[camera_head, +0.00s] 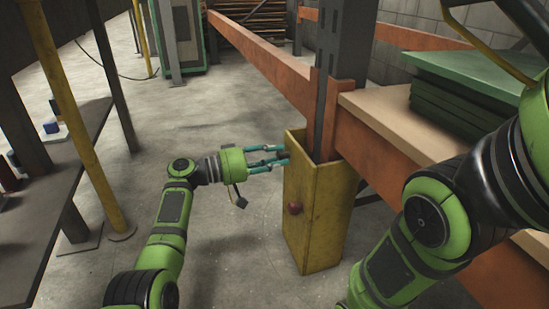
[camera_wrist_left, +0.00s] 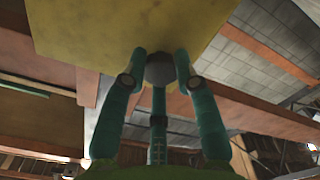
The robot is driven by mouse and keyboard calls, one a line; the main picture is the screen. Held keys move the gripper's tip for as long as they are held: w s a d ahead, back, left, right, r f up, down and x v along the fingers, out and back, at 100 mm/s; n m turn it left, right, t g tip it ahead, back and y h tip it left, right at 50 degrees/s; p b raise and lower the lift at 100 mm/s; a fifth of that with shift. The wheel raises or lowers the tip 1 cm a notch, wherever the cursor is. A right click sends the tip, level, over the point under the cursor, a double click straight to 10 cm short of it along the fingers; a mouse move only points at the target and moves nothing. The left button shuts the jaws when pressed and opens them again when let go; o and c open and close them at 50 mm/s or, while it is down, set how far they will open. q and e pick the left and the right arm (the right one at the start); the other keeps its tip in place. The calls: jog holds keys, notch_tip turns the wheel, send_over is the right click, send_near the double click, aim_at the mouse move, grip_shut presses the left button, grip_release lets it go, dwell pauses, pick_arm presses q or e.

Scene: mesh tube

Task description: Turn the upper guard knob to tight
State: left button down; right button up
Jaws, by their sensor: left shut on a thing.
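The yellow guard (camera_head: 308,220) wraps the foot of a dark rack upright. My left gripper (camera_head: 283,157) reaches the guard's upper left edge from the left in the head view. In the left wrist view the fingers of my left gripper (camera_wrist_left: 160,72) are closed around a dark grey round knob (camera_wrist_left: 160,67), the upper guard knob, against the yellow face (camera_wrist_left: 110,30). A dark red lower knob (camera_head: 294,208) sits lower on the guard, free. My right gripper is out of view.
An orange beam (camera_head: 270,65) and a wooden shelf (camera_head: 385,113) with green stacked boards (camera_head: 470,95) stand to the right. A dark bench (camera_head: 60,190) and yellow post (camera_head: 70,110) are at left. The floor between is clear.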

pick_arm(q)
jog(key=shift+s+d+f+m, duration=0.25)
jog(key=shift+d+m, duration=0.05)
jog(key=shift+m, duration=0.4)
jog(key=shift+f, duration=0.1)
jog(key=c, duration=0.9)
grip_release()
jog(key=shift+c, duration=0.2)
jog(key=shift+w, duration=0.1)
jog(key=shift+a, duration=0.1)
jog(key=shift+a, duration=0.55)
jog(key=v, duration=1.1)
jog(key=shift+d, duration=0.1)
